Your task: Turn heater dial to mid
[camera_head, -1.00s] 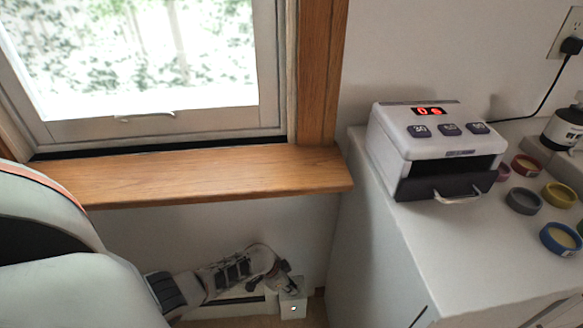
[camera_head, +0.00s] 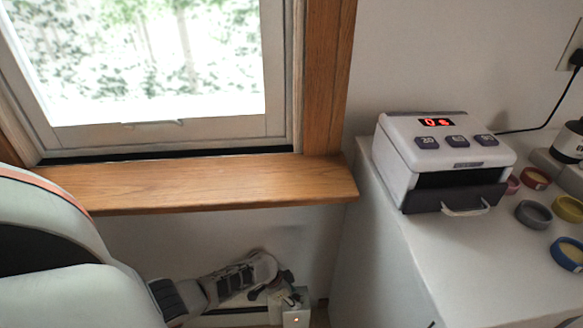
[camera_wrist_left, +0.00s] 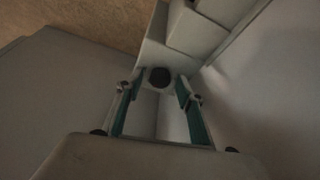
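The heater (camera_head: 297,309) is a low white unit by the wall below the window sill, with a small orange light on its end. The dial (camera_wrist_left: 160,77) is a dark round knob on the heater's pale end, seen in the left wrist view; its setting cannot be read. My left gripper (camera_head: 278,288) is at the heater's end and partly covers its top. In the left wrist view, my left gripper (camera_wrist_left: 161,85) has its two green-lined fingers spread, with the dial between the tips. Contact with the dial cannot be made out. My right gripper is not in view.
A wooden window sill (camera_head: 200,186) juts out above my left forearm. A white cabinet (camera_head: 400,262) stands to the right, bearing a small white oven (camera_head: 445,160) and several coloured round containers. Bare wall lies between sill and heater.

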